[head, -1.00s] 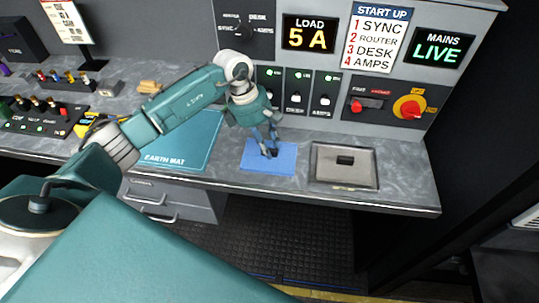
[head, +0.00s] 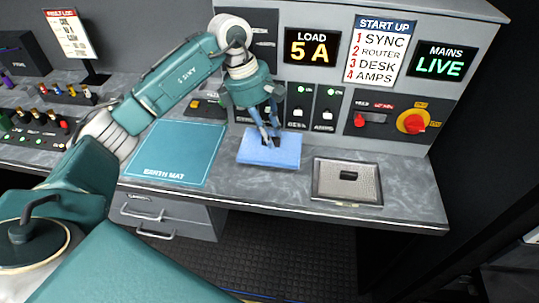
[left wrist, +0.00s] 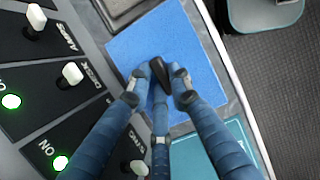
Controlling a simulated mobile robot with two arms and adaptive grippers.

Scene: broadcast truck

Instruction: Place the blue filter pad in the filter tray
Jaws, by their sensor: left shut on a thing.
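The blue filter pad (head: 262,158) is a flat blue slab. It appears slightly raised above the counter, between the teal mat and the filter tray. My left gripper (head: 271,141) is shut on the dark grip at the middle of the pad. In the left wrist view, my left gripper's fingers (left wrist: 166,88) close around this black grip, and the blue pad (left wrist: 150,43) spreads out below them. My right gripper is out of view.
The earth mat (head: 175,150) lies flat to the left of the pad. The switch panel (head: 300,105) rises close behind the pad. A red rotary switch (head: 412,122) is on the panel behind the tray. The counter's front edge (head: 330,211) runs just before the tray.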

